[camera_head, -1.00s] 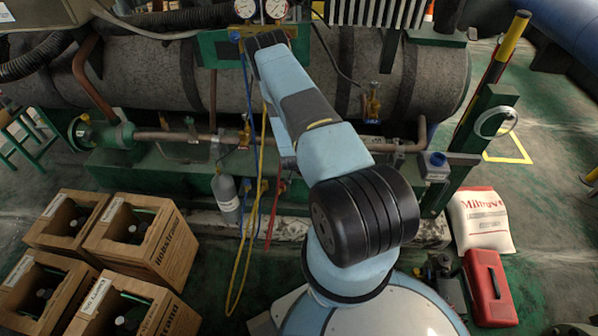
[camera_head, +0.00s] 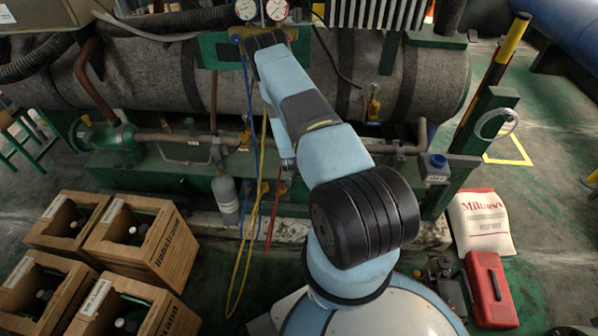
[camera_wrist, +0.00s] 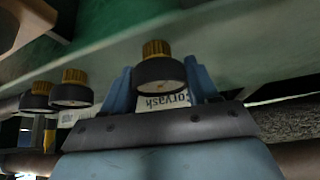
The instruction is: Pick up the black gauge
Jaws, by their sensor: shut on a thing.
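In the wrist view, a black gauge (camera_wrist: 159,77) with a ribbed brass fitting on top sits between the two blue fingers of my gripper (camera_wrist: 161,85). My gripper is shut on this gauge, with one finger on each side. A white label with dark lettering shows just behind and below it. Two similar black gauges with brass fittings, one at the far left (camera_wrist: 36,97) and one nearer (camera_wrist: 73,91), stand to the left, apart from my fingers. In the head view my arm hides the gripper and the held gauge.
In the head view, two white-faced dials (camera_head: 262,9) sit at the top. Blue, yellow and red hoses (camera_head: 262,170) hang beside my arm. A large grey tank (camera_head: 150,75) spans the back. Wooden crates (camera_head: 165,250) stand left; a sack (camera_head: 482,222) and red case (camera_head: 488,290) lie right.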

